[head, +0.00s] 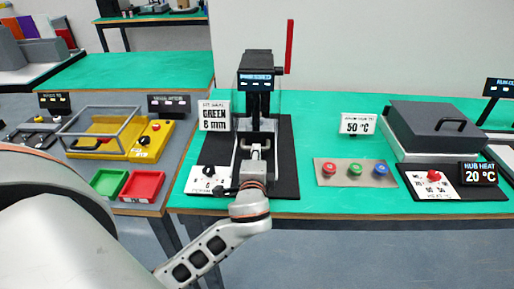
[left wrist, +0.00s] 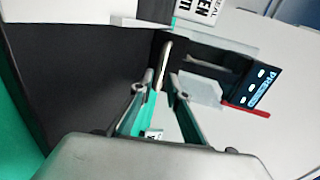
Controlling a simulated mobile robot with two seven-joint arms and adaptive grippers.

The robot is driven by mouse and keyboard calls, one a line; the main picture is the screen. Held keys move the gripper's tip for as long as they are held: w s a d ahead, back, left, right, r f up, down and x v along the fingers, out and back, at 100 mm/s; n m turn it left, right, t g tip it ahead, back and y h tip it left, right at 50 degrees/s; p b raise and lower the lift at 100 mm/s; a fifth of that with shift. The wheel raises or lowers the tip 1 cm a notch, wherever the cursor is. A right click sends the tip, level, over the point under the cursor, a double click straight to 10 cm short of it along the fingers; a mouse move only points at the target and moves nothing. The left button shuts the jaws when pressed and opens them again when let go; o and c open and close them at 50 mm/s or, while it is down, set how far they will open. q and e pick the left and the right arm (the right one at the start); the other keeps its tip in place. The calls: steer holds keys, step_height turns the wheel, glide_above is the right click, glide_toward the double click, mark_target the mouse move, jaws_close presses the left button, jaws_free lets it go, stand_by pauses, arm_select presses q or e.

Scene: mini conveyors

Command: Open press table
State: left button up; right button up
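The press (head: 256,100) stands on a black base plate (head: 284,160) on the green table, with a dark head, a lit display and an upright red lever (head: 290,47) on its right side. The sign beside it reads "GREEN 8 mm". My left gripper (head: 256,148) is in front of the press's lower part, its fingers pointing into it. In the left wrist view, the two fingers (left wrist: 157,88) stand apart with a pale bar (left wrist: 165,62) at their tips, in line with the gap. I cannot tell whether they touch it. The press display (left wrist: 260,88) and red lever (left wrist: 246,109) show right. My right gripper is out of view.
A button panel (head: 355,172) and a grey lidded heater (head: 436,130) stand to the right. On the left are a yellow fixture (head: 105,146), a green tray (head: 108,182) and a red tray (head: 142,185). The green tabletop behind the button panel is partly clear.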

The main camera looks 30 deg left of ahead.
arm_select(q)
steer(key=x, duration=0.3)
steer(key=shift+w+a+f, duration=0.15)
steer(key=shift+w+a, duration=0.05)
steer(key=shift+w, duration=0.1)
steer(key=shift+w+a+f, duration=0.1)
steer(key=shift+w+a, duration=0.1)
steer(key=shift+w, duration=0.1)
jaws_close()
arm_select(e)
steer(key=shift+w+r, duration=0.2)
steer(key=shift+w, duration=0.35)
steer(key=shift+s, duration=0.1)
